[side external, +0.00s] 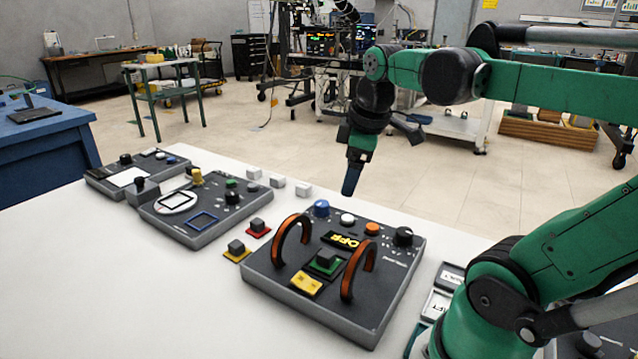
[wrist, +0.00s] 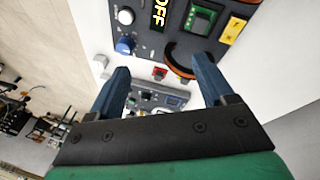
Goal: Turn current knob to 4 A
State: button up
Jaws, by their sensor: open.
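The grey coil panel (side external: 330,316) lies on the white table in the side view. Along its far edge are a blue knob (side external: 321,208), a white button (side external: 347,219), an orange button (side external: 372,229) and a black knob (side external: 403,236) with marks around it. Labels are too small to read, so I cannot tell which sets current. A display (side external: 345,241) reads OFF. My gripper (side external: 352,182) hangs above the panel's far side, touching nothing. In the wrist view my gripper (wrist: 160,85) is open and empty, with the blue knob (wrist: 125,46) beyond its left finger.
Two copper coils (side external: 291,240) (side external: 357,270) stand up from the panel around a green block seat (side external: 325,263). Another control panel (side external: 205,226) lies to the left. Small blocks (side external: 258,227) sit between the panels. The table front left is clear.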

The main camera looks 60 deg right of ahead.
jog(key=s+d+n+g+y, duration=0.25)
jog(key=s+d+n, duration=0.25)
jog(key=s+d, duration=0.3)
send_over(405, 231)
jog(key=shift+g+h, duration=0.35)
jog(key=shift+h, duration=0.1)
notch_tip(405, 231, down, 8)
jog(key=shift+w+r, duration=0.1)
jog(key=shift+r, duration=0.15)
jog(key=shift+f, duration=3.25)
grip_shut()
